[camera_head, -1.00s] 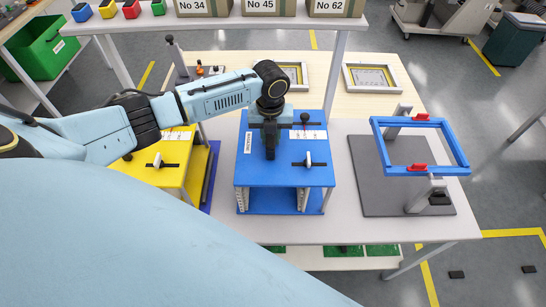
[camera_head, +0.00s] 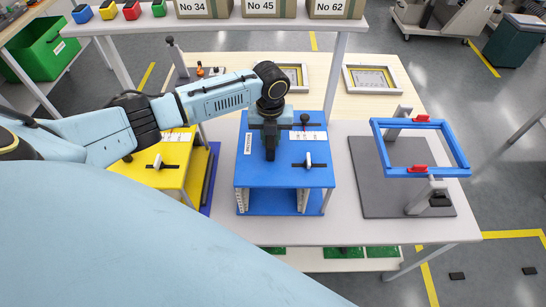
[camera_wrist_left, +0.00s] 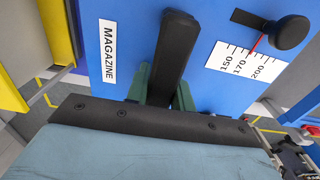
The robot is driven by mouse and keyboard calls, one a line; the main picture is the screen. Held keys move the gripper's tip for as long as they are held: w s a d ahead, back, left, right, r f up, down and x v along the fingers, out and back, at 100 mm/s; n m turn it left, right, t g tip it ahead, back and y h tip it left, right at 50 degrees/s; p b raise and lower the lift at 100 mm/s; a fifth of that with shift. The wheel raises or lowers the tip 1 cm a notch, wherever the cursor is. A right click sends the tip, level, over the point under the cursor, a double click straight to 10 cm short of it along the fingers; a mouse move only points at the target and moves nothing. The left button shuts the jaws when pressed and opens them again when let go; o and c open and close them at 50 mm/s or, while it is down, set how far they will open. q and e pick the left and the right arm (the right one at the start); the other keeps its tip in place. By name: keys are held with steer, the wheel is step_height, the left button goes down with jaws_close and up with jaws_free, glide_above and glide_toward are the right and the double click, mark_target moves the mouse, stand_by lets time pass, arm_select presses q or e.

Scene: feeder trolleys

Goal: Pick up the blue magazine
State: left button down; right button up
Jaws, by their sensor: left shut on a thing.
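The blue magazine (camera_head: 285,175) stands upright on the white table in the middle of the head view. Its blue top, with a label reading MAGAZINE (camera_wrist_left: 107,50) and a scale with a dark knob, fills much of the left wrist view. My left gripper (camera_head: 270,150) reaches down from above at the magazine's top. It is shut on the dark handle (camera_wrist_left: 174,55) of the magazine; the fingertips are partly hidden by the wrist and handle. The magazine's feet appear to rest on the table. My right gripper is not in view.
A yellow magazine (camera_head: 160,175) stands close on the left. A grey plate fixture with a raised blue frame (camera_head: 455,150) stands on the right. Behind are framed trays (camera_head: 372,79) on a wooden surface and a shelf with boxes (camera_head: 270,9). Some white tabletop (camera_head: 290,230) is free in front.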

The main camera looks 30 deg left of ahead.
arm_select(q)
steer(key=shift+w+r+b, duration=0.15)
steer(key=shift+r+b, duration=0.15)
steer(key=shift+r, duration=4.85)
step_height(320, 180, up, 7)
steer(key=p, duration=0.5)
steer(key=shift+d, duration=0.1)
